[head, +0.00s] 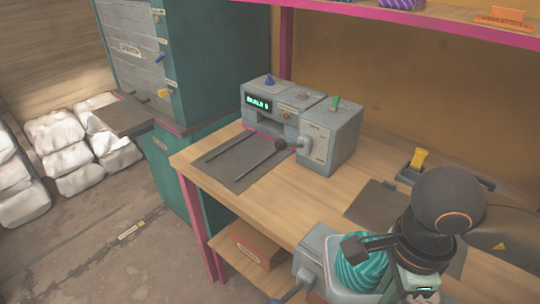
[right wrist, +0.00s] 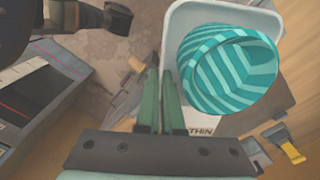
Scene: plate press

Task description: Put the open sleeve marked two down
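I cannot make out an open sleeve or a mark two in either view. In the right wrist view my right gripper (right wrist: 162,85) shows two slim green fingers close together with a narrow gap. Whether something thin is between them I cannot tell. The fingers point past the left side of a pale tray (right wrist: 183,22) marked THIN, which holds a teal striped round thing (right wrist: 230,68). In the head view my dark right arm comes in at the lower right, over the same striped thing (head: 360,270); the fingertips cannot be made out there. My left gripper is not in view.
A grey machine (head: 325,125) with a lit display and a black-knobbed lever stands on the wooden table, behind a dark mat (head: 225,158). A yellow-handled device (head: 418,158) stands at the back right. A teal cabinet (head: 215,60) is at the left. Bare wood lies mid-table.

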